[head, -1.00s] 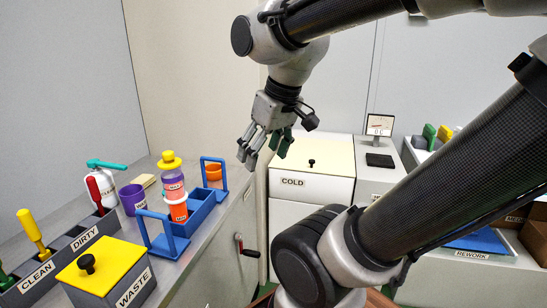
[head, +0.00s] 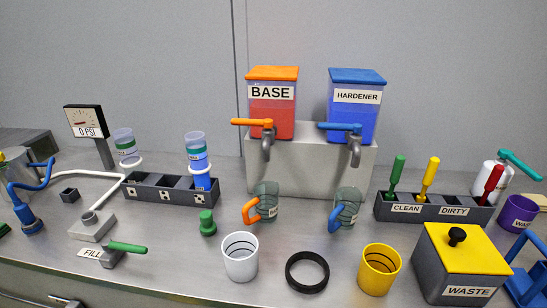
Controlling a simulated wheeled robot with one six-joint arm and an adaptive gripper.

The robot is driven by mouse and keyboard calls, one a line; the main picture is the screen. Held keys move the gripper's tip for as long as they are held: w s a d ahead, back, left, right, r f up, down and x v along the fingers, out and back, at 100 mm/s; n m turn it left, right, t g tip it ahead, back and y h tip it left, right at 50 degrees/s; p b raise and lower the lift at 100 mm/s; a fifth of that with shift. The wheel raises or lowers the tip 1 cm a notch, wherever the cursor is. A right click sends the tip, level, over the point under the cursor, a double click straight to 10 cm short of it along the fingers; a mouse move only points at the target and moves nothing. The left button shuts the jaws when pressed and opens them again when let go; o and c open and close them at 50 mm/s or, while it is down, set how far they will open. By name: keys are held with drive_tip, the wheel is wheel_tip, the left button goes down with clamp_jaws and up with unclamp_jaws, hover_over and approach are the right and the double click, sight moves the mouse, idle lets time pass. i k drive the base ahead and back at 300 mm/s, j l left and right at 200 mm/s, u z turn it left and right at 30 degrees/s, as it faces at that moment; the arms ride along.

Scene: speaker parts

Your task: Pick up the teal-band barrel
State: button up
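Two clear barrels stand at the left of the bench. The left barrel (head: 126,143) has a greenish band and white label and stands in a white ring behind the dark rack (head: 145,191). The right barrel (head: 197,158) shows blue contents, a white label and a teal-grey upper part, and stands upright in a white ring at the rack's right end. I cannot tell for certain which of the two is the teal-band barrel. My gripper is not in this view.
A valve labelled FILL (head: 120,250), a green plug (head: 207,223), a white cup (head: 240,256), a black ring (head: 307,271) and a yellow cup (head: 379,268) stand along the front. BASE (head: 272,115) and HARDENER (head: 355,115) tanks are behind. A gauge (head: 87,122) stands at left.

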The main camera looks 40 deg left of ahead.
sight(199, 166)
drive_tip(key=u, duration=2.2)
drive_tip(key=i+j+u, duration=0.4)
drive_tip(key=u, duration=0.2)
drive_tip(key=j, duration=0.1)
